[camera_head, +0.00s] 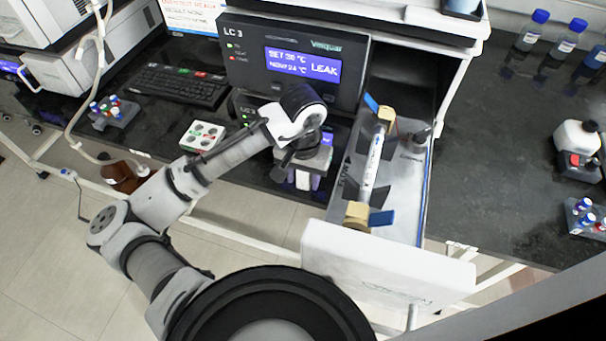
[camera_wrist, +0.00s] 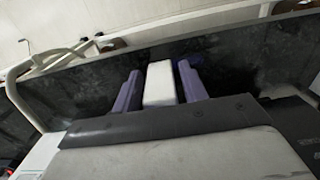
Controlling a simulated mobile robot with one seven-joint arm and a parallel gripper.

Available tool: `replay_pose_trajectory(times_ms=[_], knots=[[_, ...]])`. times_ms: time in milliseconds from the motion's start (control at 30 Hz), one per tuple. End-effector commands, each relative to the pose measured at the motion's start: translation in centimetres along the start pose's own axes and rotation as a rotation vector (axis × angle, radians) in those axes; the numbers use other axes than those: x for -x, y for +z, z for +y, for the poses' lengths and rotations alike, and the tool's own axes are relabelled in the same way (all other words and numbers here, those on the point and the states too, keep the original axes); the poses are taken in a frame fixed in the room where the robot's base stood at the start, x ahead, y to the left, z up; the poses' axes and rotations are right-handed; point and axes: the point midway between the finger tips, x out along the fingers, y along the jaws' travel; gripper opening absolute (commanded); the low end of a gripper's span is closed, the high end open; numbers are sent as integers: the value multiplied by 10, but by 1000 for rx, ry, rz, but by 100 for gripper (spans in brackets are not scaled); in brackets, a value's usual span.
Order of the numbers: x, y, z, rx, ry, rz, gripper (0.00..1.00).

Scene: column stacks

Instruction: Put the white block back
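The white block (camera_wrist: 159,84) sits between the two purple fingers of my gripper (camera_wrist: 160,88) in the wrist view. The fingers flank it closely on both sides, and its near end is hidden by the gripper body. In the head view my gripper (camera_head: 303,181) points down near the front edge of the dark bench, left of the open drawer. The white block (camera_head: 303,180) shows there as a small pale patch between the fingers. The frames do not clearly show how high it is above the bench.
The open drawer (camera_head: 407,205) holds a white column (camera_head: 372,165) between tan clips with blue tabs. The LC 3 unit (camera_head: 245,60) stands behind my gripper. A small white tray (camera_head: 203,136), a keyboard (camera_head: 176,84) and a vial rack (camera_head: 113,112) lie left.

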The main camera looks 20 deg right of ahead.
Motion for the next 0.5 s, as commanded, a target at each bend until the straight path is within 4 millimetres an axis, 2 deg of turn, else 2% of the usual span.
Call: replay_pose_trajectory(times_ms=[333, 500], knots=[[2, 0, 0, 0, 0, 0, 50], [17, -1, 0, 0, 1, 3, 50]])
